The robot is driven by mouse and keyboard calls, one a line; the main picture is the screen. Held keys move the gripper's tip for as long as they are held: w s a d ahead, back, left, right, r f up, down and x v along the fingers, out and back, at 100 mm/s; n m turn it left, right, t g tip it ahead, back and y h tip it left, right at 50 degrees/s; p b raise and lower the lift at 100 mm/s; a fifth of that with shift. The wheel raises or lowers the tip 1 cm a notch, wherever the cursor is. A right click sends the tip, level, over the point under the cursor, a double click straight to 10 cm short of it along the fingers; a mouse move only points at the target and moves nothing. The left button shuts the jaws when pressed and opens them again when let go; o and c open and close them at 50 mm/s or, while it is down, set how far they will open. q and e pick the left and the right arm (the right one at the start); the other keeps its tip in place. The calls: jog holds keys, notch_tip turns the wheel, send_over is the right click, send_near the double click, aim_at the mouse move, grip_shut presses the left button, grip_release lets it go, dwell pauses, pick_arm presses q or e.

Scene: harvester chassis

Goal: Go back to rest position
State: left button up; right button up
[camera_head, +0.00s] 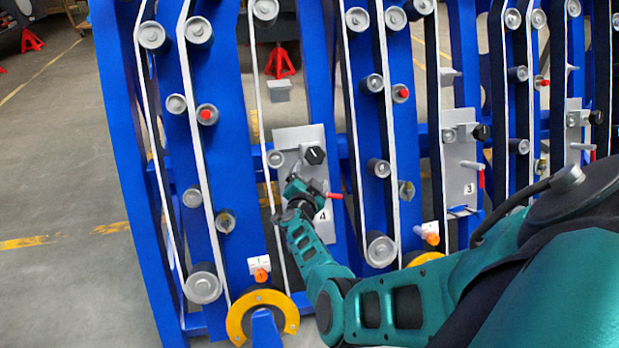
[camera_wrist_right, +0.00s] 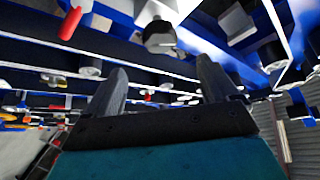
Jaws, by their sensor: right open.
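My right gripper (camera_head: 305,188) is at the end of the teal arm that comes in from the right in the head view. It is in front of the grey plate marked 4 (camera_head: 318,228), close to its red-tipped lever (camera_head: 333,196) and below its black knob (camera_head: 315,155). In the right wrist view the two dark fingers of the gripper (camera_wrist_right: 160,85) stand apart with nothing between them. A black knob (camera_wrist_right: 160,36) shows beyond the fingers, and a red handle (camera_wrist_right: 70,24) is at upper left. Whether the gripper touches the plate or lever cannot be told. My left gripper is not in view.
The blue chassis (camera_head: 128,140) with rollers and white belts stands across the view. A second plate marked 3 (camera_head: 460,205) is to the right. Yellow half-rings (camera_head: 238,318) sit at the bottom. Open grey floor (camera_head: 60,200) lies at left.

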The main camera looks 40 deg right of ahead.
dwell(0.3)
pick_arm(q)
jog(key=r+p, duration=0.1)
jog(key=p, duration=0.1)
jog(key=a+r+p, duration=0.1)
jog(key=p, duration=0.1)
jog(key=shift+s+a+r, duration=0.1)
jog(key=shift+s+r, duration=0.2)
pick_arm(e)
jog(key=s+a+f+n+y, duration=0.1)
jog(key=s+a+n+y, duration=1.3)
jog(key=s+a+n, duration=0.6)
jog(key=s+a, duration=0.5)
jog(key=a, duration=0.4)
jog(key=shift+s+y, duration=0.4)
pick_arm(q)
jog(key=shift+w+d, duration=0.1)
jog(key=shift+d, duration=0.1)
